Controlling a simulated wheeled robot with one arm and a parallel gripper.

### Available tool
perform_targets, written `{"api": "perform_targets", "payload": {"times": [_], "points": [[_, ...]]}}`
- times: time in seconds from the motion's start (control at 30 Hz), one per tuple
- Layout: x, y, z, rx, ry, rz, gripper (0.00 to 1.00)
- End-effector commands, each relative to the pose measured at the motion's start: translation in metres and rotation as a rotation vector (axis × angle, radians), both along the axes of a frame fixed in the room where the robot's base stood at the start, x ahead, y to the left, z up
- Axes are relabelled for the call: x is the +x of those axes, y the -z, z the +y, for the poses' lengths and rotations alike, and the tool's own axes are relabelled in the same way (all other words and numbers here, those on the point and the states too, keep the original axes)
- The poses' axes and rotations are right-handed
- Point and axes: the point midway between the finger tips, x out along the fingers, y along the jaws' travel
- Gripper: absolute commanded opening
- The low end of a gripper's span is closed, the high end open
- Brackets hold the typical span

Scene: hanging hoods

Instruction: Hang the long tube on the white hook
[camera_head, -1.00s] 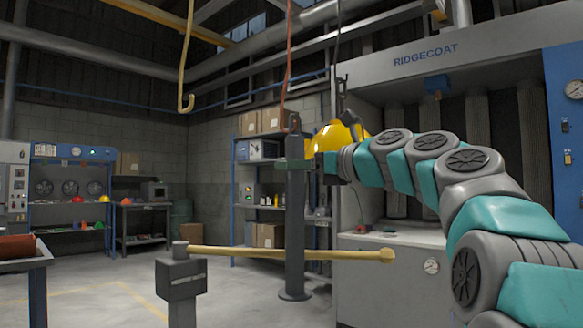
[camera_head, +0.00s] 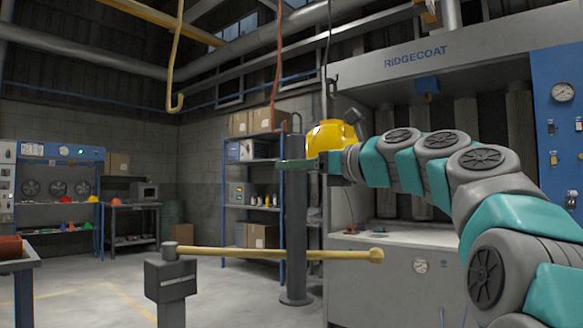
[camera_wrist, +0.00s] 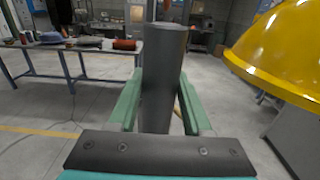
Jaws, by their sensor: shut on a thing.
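The long tube (camera_head: 296,220) is dark grey and upright, with a loop at its top and a wider flange at its bottom. My gripper (camera_head: 297,164) is shut around its upper part, and the wrist view shows the tube (camera_wrist: 163,75) between the green fingers (camera_wrist: 160,108). I cannot tell whether its bottom touches the floor.
A yellow bar (camera_head: 270,254) on a grey post (camera_head: 171,285) crosses in front of the tube. A yellow dome (camera_head: 330,137) is close right of the gripper. A blue shelf (camera_head: 225,185) stands behind, and the RIDGECOAT booth (camera_head: 415,57) stands right.

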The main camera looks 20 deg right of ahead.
Motion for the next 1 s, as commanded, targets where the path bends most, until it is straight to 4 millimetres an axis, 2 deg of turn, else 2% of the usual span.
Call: {"api": "perform_targets", "payload": {"times": [0.7, 1.0], "points": [[-0.061, -0.005, -0.045, 0.002, 0.002, -0.003, 0.0], [-0.072, -0.005, -0.052, 0.002, -0.001, -0.002, 0.0]]}}
